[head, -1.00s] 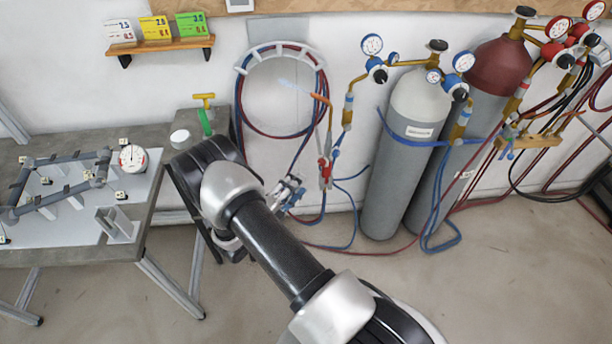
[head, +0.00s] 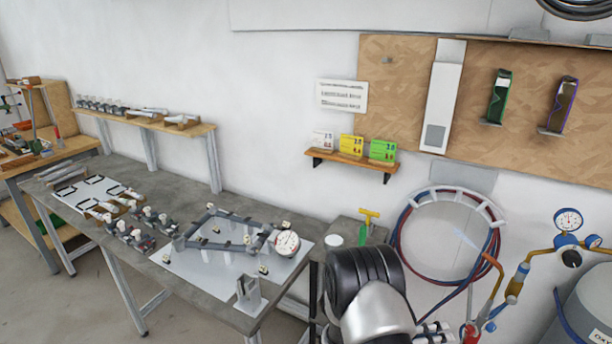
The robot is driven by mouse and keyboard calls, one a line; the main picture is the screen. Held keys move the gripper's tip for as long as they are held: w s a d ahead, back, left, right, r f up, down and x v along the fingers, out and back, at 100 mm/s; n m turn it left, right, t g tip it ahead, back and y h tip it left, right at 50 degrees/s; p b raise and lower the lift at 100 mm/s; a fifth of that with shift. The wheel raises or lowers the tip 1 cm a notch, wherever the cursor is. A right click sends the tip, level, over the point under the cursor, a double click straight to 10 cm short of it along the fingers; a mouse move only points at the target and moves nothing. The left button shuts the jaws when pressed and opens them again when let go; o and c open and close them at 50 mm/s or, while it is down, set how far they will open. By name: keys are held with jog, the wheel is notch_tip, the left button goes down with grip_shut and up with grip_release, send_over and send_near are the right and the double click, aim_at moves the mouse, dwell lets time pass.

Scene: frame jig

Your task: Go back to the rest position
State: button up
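My arm (head: 370,296) shows at the bottom of the head view, black and silver, in front of the right end of the grey workbench. Its silver link runs down out of the frame. Small grey metal parts show just right of the arm at the bottom edge, partly cut off. I cannot make out my gripper's fingers there, or whether they hold anything.
The workbench (head: 215,305) carries a tube frame on a white jig plate (head: 190,268), a round dial gauge (head: 287,243) and clamps. A green-and-yellow tool (head: 366,222) stands behind my arm. Hoses (head: 404,245), a torch (head: 490,290) and a gas cylinder (head: 590,310) are close on the right.

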jog(key=s+a+r+m+g+y, duration=0.3)
jog(key=s+r+m+g+y, duration=0.3)
jog(key=s+r+m, duration=0.85)
jog(key=s+a+r+m+t+y, duration=0.4)
jog(key=a+m, duration=0.4)
jog(key=m, duration=0.2)
jog(key=s+a+r+m+t+y, duration=0.4)
jog(key=a+m+y, duration=0.3)
jog(key=m, duration=0.3)
jog(key=shift+s+a+r+t, duration=0.4)
jog(key=shift+a+r+t, duration=0.1)
jog(key=shift+a+r, duration=0.35)
jog(key=shift+c, duration=1)
jog(key=shift+d, duration=0.15)
